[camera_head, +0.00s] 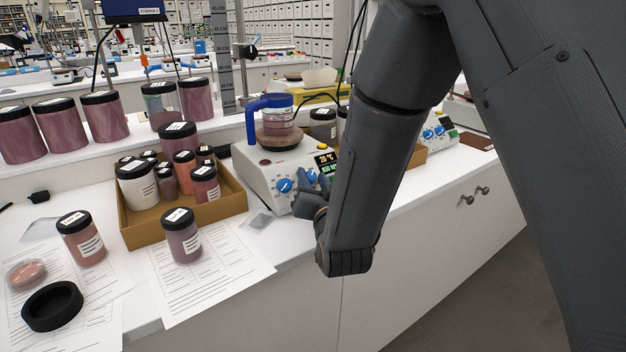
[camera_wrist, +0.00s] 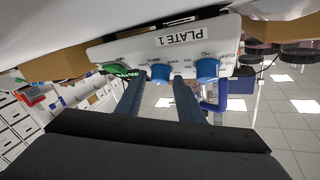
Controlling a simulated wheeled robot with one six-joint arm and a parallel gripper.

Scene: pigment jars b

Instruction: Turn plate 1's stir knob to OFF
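Plate 1 (camera_head: 262,168) is a white hot plate with two blue knobs and a lit display. In the wrist view its front panel (camera_wrist: 125,52) appears upside down, with a "PLATE 1" label. One blue knob (camera_wrist: 160,73) sits between my open fingertips (camera_wrist: 159,83), with a gap on each side. The other blue knob (camera_wrist: 207,69) is to its right, near a "°C" marking. In the head view, my gripper (camera_head: 313,196) is in front of the right-hand knob (camera_head: 311,176); the left knob (camera_head: 284,185) is clear. The knobs' pointer settings are too small to read.
A blue-handled vessel (camera_head: 276,117) stands on plate 1's top. A cardboard tray (camera_head: 230,205) of jars is to the left, with a loose jar (camera_head: 181,236) in front of it. Another hot plate (camera_head: 437,134) stands to the right. The space in front of the bench is open.

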